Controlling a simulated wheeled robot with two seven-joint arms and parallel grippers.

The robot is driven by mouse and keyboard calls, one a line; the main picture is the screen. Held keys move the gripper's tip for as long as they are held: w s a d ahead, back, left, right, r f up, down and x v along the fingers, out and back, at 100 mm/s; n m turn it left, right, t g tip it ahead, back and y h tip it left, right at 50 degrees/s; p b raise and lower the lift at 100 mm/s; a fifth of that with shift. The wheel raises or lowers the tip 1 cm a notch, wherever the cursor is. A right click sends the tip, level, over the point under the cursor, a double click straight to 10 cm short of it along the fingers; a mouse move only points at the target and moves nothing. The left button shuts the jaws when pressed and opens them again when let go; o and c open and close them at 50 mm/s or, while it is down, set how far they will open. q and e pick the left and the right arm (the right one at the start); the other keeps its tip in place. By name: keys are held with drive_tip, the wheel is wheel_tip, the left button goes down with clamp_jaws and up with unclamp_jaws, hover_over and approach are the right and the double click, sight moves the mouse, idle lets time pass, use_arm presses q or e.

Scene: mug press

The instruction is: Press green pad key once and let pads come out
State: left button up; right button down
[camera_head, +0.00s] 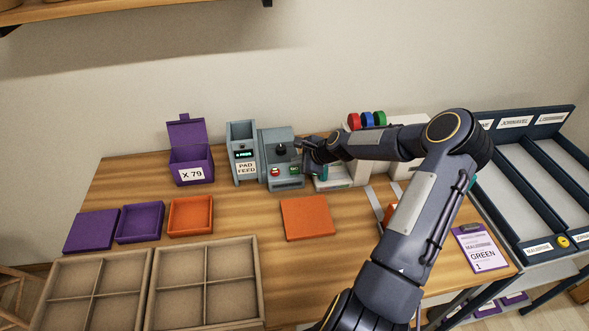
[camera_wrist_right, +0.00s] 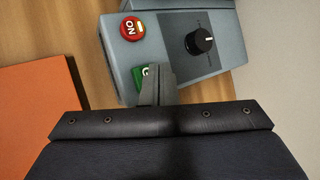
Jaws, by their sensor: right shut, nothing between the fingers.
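The green key (camera_head: 295,169) is on the sloped front of a grey control box (camera_head: 281,144), beside a red ON switch (camera_head: 275,171) and below a black knob (camera_head: 281,149). In the right wrist view the green key (camera_wrist_right: 141,75) is partly hidden by my fingertips. My right gripper (camera_head: 299,144) is shut and empty; its fingers (camera_wrist_right: 157,82) lie over the edge of the key. I cannot tell whether they touch it. My left gripper is not in view.
A purple lidded box (camera_head: 191,158) stands left of the feeder. Purple and orange trays (camera_head: 191,216) and divided bins (camera_head: 208,282) lie in front. An orange square (camera_head: 307,218) lies mid-table. A rack (camera_head: 520,165) stands at the right.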

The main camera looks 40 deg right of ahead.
drive_tip(key=shift+f, duration=0.35)
